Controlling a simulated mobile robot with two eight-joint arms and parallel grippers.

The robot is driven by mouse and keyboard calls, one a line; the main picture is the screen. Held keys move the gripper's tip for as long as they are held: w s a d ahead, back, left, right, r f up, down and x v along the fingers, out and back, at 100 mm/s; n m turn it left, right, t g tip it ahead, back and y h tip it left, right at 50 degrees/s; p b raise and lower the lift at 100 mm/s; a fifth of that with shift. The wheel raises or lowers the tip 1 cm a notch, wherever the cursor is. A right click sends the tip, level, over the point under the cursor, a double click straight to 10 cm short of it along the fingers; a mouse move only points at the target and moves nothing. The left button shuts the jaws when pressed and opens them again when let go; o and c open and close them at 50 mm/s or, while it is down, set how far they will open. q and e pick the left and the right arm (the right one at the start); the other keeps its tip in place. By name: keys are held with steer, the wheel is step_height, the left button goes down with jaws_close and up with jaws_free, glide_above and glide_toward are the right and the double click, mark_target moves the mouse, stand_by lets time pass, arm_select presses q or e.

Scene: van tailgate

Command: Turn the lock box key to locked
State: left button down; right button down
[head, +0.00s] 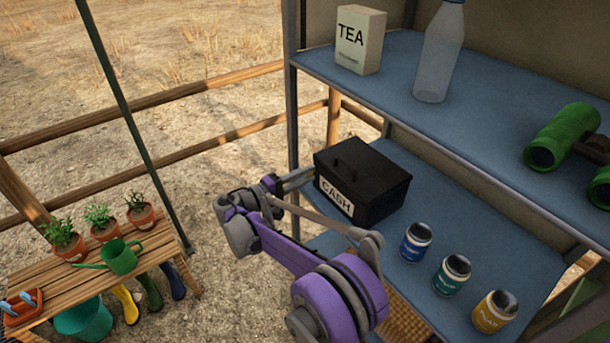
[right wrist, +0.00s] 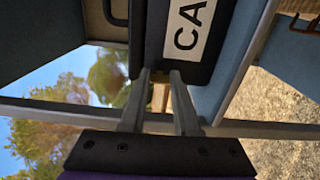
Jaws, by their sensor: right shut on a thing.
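The lock box is a black cash box (head: 372,172) with a white CASH label (head: 336,195) and a handle on its lid. It stands on the lower blue shelf, lid down. My right gripper (head: 308,177) reaches the box's left end. In the right wrist view the box (right wrist: 195,68) lies just ahead of the fingertips (right wrist: 161,76). The fingers are slightly apart, shut on the key at the box, beside the label. The key is mostly hidden by the fingers, and its turn angle cannot be told. My left gripper is out of view.
The upper shelf (head: 395,75) overhangs behind, with a TEA box (head: 360,40), a bottle (head: 439,55) and green binoculars (head: 562,135). A shelf post (head: 293,115) rises close to my gripper.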

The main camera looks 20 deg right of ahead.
steer(key=c, duration=0.6)
jaws_free()
steer(key=shift+c, duration=0.2)
steer(key=v, duration=1)
steer(key=shift+a, duration=0.4)
steer(key=shift+s, duration=0.15)
